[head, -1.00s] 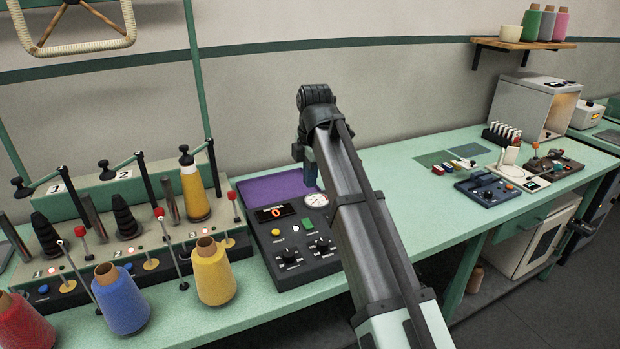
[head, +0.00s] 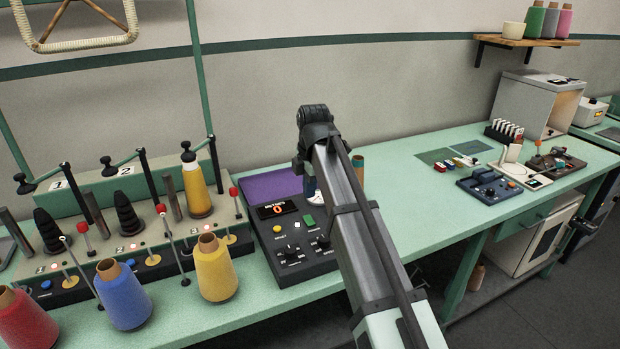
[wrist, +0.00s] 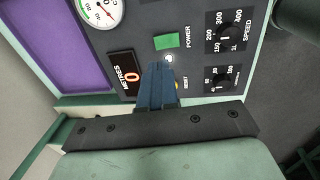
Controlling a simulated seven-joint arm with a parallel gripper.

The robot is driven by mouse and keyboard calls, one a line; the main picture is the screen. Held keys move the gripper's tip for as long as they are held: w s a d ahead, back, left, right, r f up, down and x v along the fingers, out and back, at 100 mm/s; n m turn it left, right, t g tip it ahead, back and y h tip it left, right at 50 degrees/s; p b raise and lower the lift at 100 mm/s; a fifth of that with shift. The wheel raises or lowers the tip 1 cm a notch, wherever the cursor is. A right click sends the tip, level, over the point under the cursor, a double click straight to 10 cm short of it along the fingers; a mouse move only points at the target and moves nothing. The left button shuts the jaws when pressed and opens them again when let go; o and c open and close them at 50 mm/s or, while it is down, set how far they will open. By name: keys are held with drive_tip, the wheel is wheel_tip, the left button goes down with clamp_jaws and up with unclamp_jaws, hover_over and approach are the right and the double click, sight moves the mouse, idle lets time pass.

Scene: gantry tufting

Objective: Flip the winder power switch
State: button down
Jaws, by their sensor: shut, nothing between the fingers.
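The winder control panel (head: 265,222) is a dark box on the green bench with a purple tray area. Its green power piece (wrist: 166,41), labelled POWER, shows in the wrist view and also in the head view (head: 308,221). A small bright white spot (wrist: 169,58) lies between it and my fingertips. My gripper (wrist: 158,66) is shut and empty, its blue fingers over the panel, just below the green piece in the wrist view. I cannot tell whether they touch the panel. In the head view my arm hides most of the gripper.
The METRES display (wrist: 125,76) reads 0. A yellow reset button (head: 277,229), a round dial (wrist: 101,11) and a speed knob (wrist: 225,34) sit close by. Yarn cones (head: 215,268) and winder posts stand left. The bench right of my arm is mostly clear.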

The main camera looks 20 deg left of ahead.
sight(308, 218)
drive_tip(key=f, duration=0.8)
drive_tip(key=shift+w+a, duration=0.35)
drive_tip(key=shift+a+f, duration=0.1)
drive_tip(key=shift+f, duration=0.1)
drive_tip(key=shift+s+d, duration=0.15)
drive_tip(key=shift+d, duration=0.05)
drive_tip(key=shift+s+d+r, duration=0.1)
drive_tip(key=shift+s+d, duration=0.3)
drive_tip(key=shift+r, duration=0.2)
wheel_tip(308, 218, up, 14)
drive_tip(key=s+d, duration=0.1)
drive_tip(key=shift+f, duration=0.2)
idle(0.5)
